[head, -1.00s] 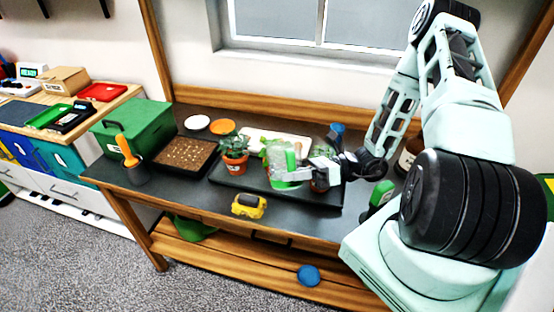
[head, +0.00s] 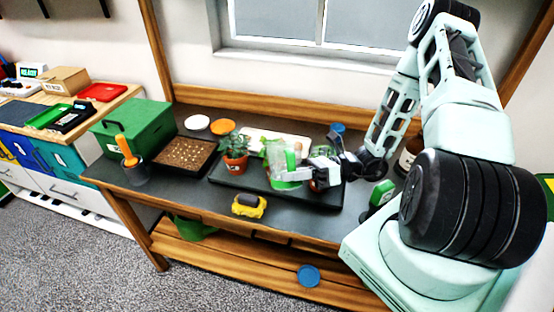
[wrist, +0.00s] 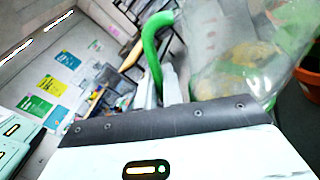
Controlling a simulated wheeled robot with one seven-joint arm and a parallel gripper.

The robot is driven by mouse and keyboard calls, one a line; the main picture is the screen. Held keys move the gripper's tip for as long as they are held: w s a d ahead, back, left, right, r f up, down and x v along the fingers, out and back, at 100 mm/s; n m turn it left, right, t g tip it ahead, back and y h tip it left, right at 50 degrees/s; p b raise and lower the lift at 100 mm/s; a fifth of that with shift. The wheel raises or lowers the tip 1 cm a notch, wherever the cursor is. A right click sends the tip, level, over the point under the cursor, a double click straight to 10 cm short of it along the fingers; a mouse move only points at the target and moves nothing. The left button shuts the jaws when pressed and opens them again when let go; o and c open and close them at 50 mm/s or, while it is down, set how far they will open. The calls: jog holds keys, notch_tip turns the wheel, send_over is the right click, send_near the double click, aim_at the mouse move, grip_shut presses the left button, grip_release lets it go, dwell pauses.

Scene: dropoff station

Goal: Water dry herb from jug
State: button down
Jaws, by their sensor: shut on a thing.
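A clear jug (head: 281,172) with a green handle is held over the dark tray (head: 226,181) on the bench. My gripper (head: 300,173) is shut on the green handle, which also shows between the fingers in the wrist view (wrist: 151,48). The jug's clear body (wrist: 238,42) fills the upper right there and looks tilted; what it holds is unclear. A potted herb (head: 236,160) in a terracotta pot stands left of the jug. Another terracotta pot (head: 319,184) is mostly hidden behind my gripper. I cannot tell which herb is dry.
A soil-filled seed tray (head: 185,155), green box (head: 134,126) and dark cup with an orange-handled tool (head: 136,174) stand left. A green bottle (head: 381,194) is near my arm. Saucers (head: 222,126) lie at the back.

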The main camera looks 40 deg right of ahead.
jog(key=shift+r, duration=0.1)
jog(key=shift+s+a+r+n+p, duration=0.1)
jog(key=shift+s+r+n+p, duration=0.2)
jog(key=shift+r+p, duration=0.15)
jog(key=shift+s+a+r+n+b, duration=0.1)
jog(key=shift+s+a+r+n, duration=0.25)
jog(key=shift+n, duration=0.6)
jog(key=shift+s+a+r+n+b, duration=0.1)
jog(key=shift+s+r+n, duration=0.15)
jog(key=shift+s+n, duration=0.5)
jog(key=shift+s+a+r+n+b, duration=0.15)
jog(key=shift+s+r+n, duration=0.15)
jog(key=shift+n, duration=0.8)
jog(key=shift+w+t, duration=0.15)
jog(key=shift+t, duration=0.15)
